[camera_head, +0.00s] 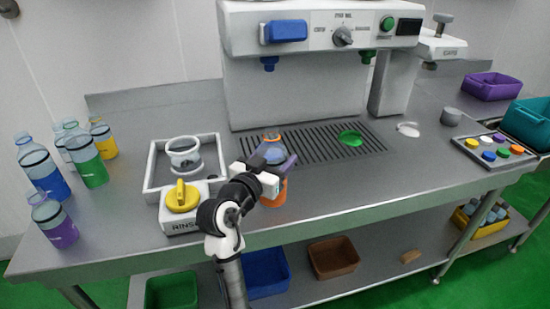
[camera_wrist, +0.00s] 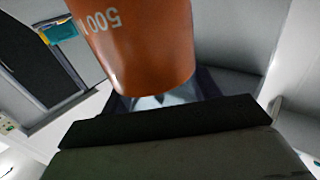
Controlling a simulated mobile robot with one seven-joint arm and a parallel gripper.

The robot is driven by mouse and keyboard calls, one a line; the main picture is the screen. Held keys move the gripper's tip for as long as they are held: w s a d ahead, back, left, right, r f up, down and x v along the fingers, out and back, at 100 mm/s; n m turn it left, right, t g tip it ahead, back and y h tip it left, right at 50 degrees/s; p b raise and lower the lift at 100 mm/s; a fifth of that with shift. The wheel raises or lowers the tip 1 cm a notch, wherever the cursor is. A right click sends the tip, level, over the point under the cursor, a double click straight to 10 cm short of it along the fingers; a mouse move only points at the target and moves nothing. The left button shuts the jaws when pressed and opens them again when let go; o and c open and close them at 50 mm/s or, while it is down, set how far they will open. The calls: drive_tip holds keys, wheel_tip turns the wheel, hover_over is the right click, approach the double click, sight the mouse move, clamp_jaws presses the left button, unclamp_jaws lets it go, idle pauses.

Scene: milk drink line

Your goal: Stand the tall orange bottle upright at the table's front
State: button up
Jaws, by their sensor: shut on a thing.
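The tall orange bottle (camera_head: 275,192) stands about upright at the table's front, right of the rinse station in the head view. Its upper part is partly behind my gripper (camera_head: 272,165). My gripper is shut on the bottle around its middle. In the wrist view the orange bottle (camera_wrist: 140,45) fills the top middle, with white "500" lettering on it. Whether its base touches the table (camera_head: 340,200) is hard to tell.
A rinse station with a yellow knob (camera_head: 183,196) is close on the left. Behind is a drip grate (camera_head: 315,145) with a green disc. Several bottles, one of them purple (camera_head: 53,222), stand at far left. The table front to the right is clear.

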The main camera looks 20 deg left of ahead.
drive_tip(key=shift+f, duration=0.2)
drive_tip(key=o, duration=1)
